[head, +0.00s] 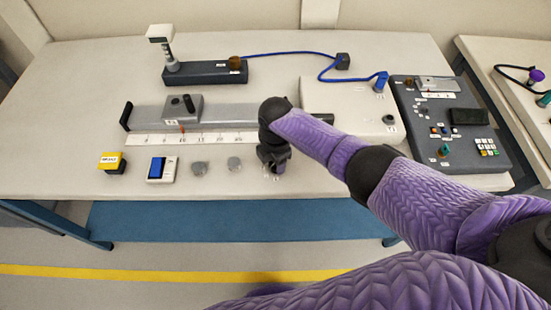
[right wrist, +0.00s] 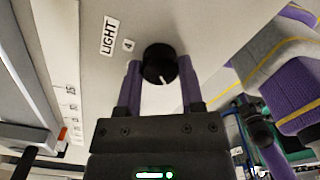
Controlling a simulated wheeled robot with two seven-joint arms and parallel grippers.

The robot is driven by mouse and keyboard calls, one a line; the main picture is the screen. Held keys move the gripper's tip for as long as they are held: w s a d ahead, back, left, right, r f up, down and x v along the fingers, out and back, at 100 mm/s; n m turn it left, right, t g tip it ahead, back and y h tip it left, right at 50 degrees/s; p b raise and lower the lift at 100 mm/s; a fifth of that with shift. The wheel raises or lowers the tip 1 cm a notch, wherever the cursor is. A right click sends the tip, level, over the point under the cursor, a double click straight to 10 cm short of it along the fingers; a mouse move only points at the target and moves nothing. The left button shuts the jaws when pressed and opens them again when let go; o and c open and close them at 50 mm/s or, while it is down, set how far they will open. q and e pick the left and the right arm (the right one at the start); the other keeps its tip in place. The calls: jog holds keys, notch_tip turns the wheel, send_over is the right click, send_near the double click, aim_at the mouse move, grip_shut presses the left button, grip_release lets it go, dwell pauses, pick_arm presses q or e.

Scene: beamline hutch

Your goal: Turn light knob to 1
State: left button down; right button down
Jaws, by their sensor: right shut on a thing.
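The light knob (right wrist: 160,63) is round and black with a short white pointer line, seen in the right wrist view. It sits on a pale surface beside a LIGHT label (right wrist: 109,36) and a small label reading 4 (right wrist: 128,45). In that view the pointer line lies toward the lower side of the knob. My right gripper (right wrist: 159,75) has its two purple fingers on either side of the knob and is shut on it. In the head view my right gripper (head: 276,165) reaches down near the table's front edge and hides the knob. My left gripper is not in view.
A long rail with a scale (head: 190,139) lies left of my right gripper. A yellow button box (head: 111,162), a blue-switch box (head: 161,169) and two grey discs stand along the front edge. A dark control panel (head: 460,150) is at the right.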

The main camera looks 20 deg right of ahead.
dwell(0.4)
jog(key=shift+c, duration=1.1)
grip_release()
notch_tip(320, 180, up, 10)
jog(key=p, duration=0.4)
jog(key=shift+p, duration=0.35)
